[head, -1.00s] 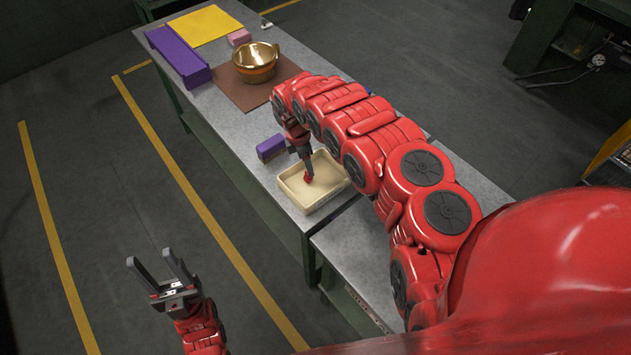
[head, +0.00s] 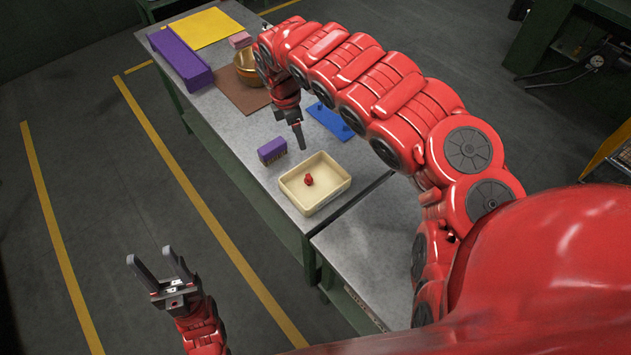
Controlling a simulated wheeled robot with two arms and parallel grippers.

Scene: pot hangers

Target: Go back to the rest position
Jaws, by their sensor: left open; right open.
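My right gripper (head: 299,134) is open and empty above the grey table, a little behind the cream tray (head: 337,195). A small red object (head: 308,180) lies in the tray, apart from the gripper. My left gripper (head: 151,264) is open and empty, off the table over the floor at the lower left. My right arm crosses the upper middle of the view and hides part of the table and of the gold pot.
A purple block (head: 272,151) stands near the tray. A blue mat (head: 329,120) lies partly behind my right arm. The gold pot (head: 246,67) rests on a brown mat (head: 240,97). A long purple box (head: 180,57), yellow sheet (head: 205,27) and pink block (head: 240,40) sit at the far end.

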